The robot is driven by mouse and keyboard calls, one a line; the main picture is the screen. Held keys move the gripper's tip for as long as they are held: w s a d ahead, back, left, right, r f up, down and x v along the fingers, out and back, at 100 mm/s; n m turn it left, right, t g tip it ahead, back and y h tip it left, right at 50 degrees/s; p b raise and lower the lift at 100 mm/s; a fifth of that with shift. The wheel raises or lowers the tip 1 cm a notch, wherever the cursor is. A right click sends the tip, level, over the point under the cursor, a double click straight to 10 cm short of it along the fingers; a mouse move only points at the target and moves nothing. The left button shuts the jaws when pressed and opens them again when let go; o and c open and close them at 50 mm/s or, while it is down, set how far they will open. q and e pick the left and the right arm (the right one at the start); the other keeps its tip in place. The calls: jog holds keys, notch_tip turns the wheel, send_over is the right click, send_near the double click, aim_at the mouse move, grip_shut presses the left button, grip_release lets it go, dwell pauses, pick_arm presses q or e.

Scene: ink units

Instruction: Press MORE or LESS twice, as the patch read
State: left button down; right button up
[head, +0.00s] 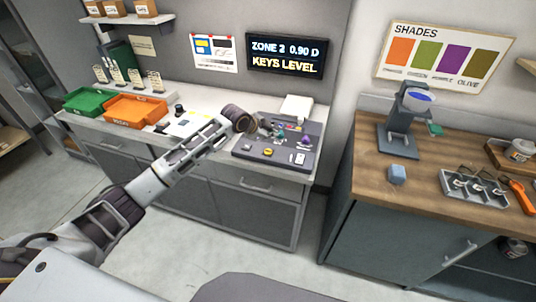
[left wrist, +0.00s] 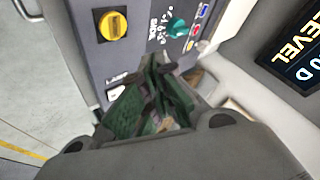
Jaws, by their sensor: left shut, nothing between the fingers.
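The grey control console (head: 243,150) lies on the left counter and carries a yellow knob (head: 267,152), a purple knob and small coloured buttons. In the left wrist view the yellow knob (left wrist: 112,25), a teal knob (left wrist: 177,28) and red, blue and yellow buttons show on the panel. The wall display (head: 287,54) reads "ZONE 2 0.90 D" and "KEYS LEVEL". My left gripper (head: 268,129) is shut and empty over the console's back part. Its green fingers (left wrist: 155,95) hide part of the panel; contact cannot be told. MORE and LESS labels are not readable. My right gripper is out of view.
Green (head: 88,101) and orange (head: 137,111) trays stand left on the counter. A white block (head: 296,105) stands behind the console. A floor gap separates the counters.

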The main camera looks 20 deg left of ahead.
aim_at(270, 152)
pick_arm(q)
jog(key=shift+f+b, duration=1.2)
jog(key=shift+f, duration=0.4)
jog(key=shift+f+b, duration=0.4)
jog(key=shift+f, duration=0.7)
jog(key=shift+f, duration=0.3)
jog(key=shift+f, duration=0.1)
